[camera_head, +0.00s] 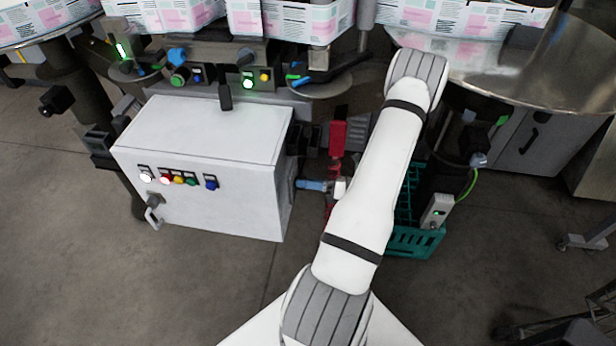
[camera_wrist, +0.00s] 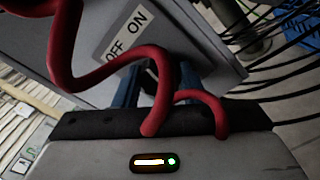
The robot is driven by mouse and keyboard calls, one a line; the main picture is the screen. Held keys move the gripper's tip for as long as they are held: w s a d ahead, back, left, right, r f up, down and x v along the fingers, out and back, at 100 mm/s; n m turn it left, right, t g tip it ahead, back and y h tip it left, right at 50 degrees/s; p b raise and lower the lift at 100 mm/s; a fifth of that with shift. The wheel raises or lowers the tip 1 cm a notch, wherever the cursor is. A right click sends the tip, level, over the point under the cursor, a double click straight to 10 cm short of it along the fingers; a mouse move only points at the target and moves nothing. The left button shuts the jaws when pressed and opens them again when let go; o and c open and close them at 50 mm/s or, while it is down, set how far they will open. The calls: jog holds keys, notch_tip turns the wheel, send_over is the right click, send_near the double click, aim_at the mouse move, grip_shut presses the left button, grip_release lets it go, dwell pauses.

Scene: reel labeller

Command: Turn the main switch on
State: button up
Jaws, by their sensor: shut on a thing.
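The main switch is on the right side of the white control cabinet (camera_head: 205,135), a face turned away from the head view. In the wrist view, an OFF/ON label (camera_wrist: 125,38) shows on the grey cabinet panel, just beyond my fingers. My gripper (camera_head: 302,184) reaches the cabinet's right side, its blue fingers against it; the fingers also show in the wrist view (camera_wrist: 157,78). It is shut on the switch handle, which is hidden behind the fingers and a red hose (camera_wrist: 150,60). I cannot tell which way the handle points.
The cabinet front has several coloured buttons (camera_head: 178,178) and a handle (camera_head: 153,212). A teal crate (camera_head: 415,243) stands on the floor right of my arm. Round metal tables (camera_head: 560,75) with printed reels are behind. Dark cables (camera_wrist: 275,75) run at the right of the wrist view.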

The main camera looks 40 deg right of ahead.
jog(key=shift+m+p, duration=1.65)
jog(key=shift+m, duration=1.95)
jog(key=shift+f, duration=0.1)
jog(key=o, duration=1)
jog(key=shift+s+d, duration=0.1)
jog(key=b+v, duration=0.1)
jog(key=v, duration=0.6)
jog(key=shift+s+d, duration=0.15)
jog(key=shift+s, duration=0.1)
